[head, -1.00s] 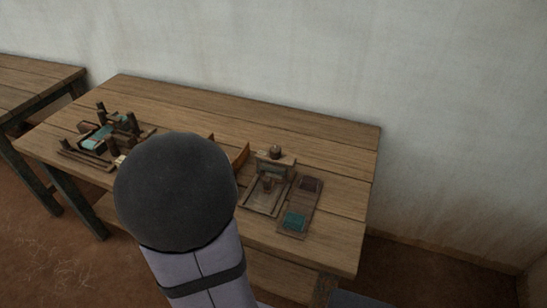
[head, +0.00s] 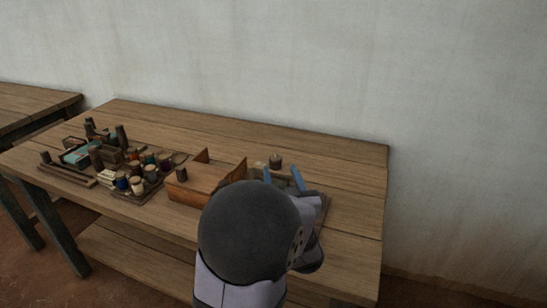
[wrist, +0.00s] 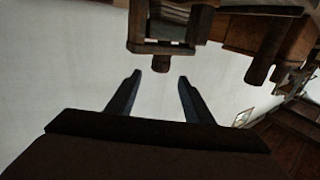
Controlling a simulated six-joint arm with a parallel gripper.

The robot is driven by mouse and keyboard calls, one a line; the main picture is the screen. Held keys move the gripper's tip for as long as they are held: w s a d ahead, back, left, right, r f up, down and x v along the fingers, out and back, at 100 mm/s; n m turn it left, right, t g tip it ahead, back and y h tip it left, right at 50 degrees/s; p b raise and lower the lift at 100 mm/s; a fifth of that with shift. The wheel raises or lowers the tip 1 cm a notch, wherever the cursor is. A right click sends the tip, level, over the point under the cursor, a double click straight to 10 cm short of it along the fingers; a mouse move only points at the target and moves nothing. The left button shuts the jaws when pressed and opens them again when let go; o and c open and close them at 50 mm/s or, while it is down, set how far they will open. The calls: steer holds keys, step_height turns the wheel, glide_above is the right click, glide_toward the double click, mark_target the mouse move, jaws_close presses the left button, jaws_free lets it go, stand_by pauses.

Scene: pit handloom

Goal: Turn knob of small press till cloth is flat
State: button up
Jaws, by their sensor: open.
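The small press (wrist: 135,22) shows upside down at the top of the wrist view, as a dark wooden frame with its knob (wrist: 160,63) pointing down the picture. My gripper (wrist: 160,80) is open and empty, its two fingers apart on either side of the knob's line, with the knob just beyond the tips. In the head view the round knob (head: 275,160) stands just behind the fingertips of my gripper (head: 282,174). My arm hides most of the press there. I cannot make out the cloth in the press or whether it is flat.
A wooden box with upright dividers (head: 195,190) stands just left of the press. Further left are a tray of several spools (head: 138,186) and a small loom model (head: 75,155). The table's back strip (head: 330,150) is clear before the wall.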

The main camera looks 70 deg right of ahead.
steer(key=p+x, duration=0.1)
steer(key=x, duration=1.1)
steer(key=shift+w, duration=0.1)
steer(key=c, duration=1)
